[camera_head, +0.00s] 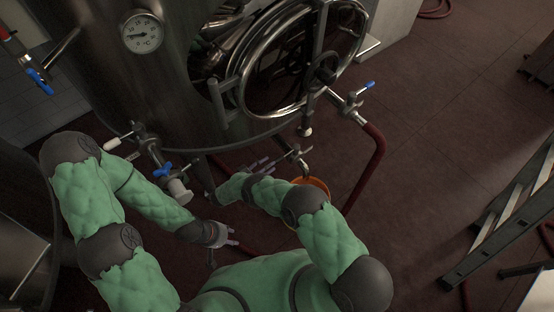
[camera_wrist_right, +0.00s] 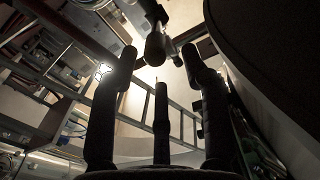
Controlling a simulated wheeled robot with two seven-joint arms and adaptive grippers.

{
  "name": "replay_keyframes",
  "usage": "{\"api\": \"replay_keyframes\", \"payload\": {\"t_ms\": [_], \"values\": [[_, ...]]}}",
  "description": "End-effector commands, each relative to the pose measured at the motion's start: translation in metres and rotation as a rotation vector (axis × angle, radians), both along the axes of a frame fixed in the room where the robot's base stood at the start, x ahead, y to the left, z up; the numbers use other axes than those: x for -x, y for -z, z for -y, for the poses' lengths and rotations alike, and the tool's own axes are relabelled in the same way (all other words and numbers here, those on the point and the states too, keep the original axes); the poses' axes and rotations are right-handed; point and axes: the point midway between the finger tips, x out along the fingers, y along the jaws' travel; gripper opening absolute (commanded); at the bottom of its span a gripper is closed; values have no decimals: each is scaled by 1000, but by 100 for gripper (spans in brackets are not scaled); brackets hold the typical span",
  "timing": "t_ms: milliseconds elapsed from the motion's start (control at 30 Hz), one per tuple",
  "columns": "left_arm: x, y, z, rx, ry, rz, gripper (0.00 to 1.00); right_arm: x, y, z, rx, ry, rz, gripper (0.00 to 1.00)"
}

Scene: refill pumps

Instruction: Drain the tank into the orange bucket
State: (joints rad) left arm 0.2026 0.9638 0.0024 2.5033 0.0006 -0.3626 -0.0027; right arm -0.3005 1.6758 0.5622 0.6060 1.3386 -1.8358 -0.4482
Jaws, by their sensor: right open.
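The steel tank (camera_head: 150,75) stands upright at the upper left and middle. The orange bucket (camera_head: 318,185) is on the floor under its front, partly hidden by my right arm. A small valve with a downward spout (camera_head: 298,155) sits above the bucket. My right gripper (camera_head: 264,167) is open beneath the tank, left of this valve. In the right wrist view its spread fingers (camera_wrist_right: 160,68) point toward a dark rounded fitting (camera_wrist_right: 155,46), with no visible grip on it. My left gripper (camera_head: 231,240) looks open and empty, low over the floor.
A blue-handled valve (camera_head: 350,100) feeds a red hose (camera_head: 374,160) right of the bucket. Another blue-handled valve (camera_head: 160,170) is near my left arm. The round hatch (camera_head: 300,60) protrudes from the tank. A ladder (camera_head: 505,215) lies right; floor between is mostly clear.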

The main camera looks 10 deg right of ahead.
Motion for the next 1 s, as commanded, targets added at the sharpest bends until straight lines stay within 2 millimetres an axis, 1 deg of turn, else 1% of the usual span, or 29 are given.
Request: {"api": "replay_keyframes", "payload": {"t_ms": [33, 100, 200, 300, 433, 1000], "values": [[0, 0, 0, 0, 0, 0, 40, 3, 0, -9, 1, -4, 1, 47], [0, 0, 0, 0, 0, 0, 40, 8, 0, -19, 1, -3, 1, 47], [0, 0, 0, 0, 0, 0, 40, 12, -1, -30, 0, -2, 2, 47], [0, 0, 0, 0, 0, 0, 40, 15, -1, -36, 1, -1, 3, 47], [0, 0, 0, 0, 0, 0, 40, 16, -1, -39, 0, 0, 2, 47], [0, 0, 0, 0, 0, 0, 40, 16, 0, -38, 0, 0, 2, 47]]}}
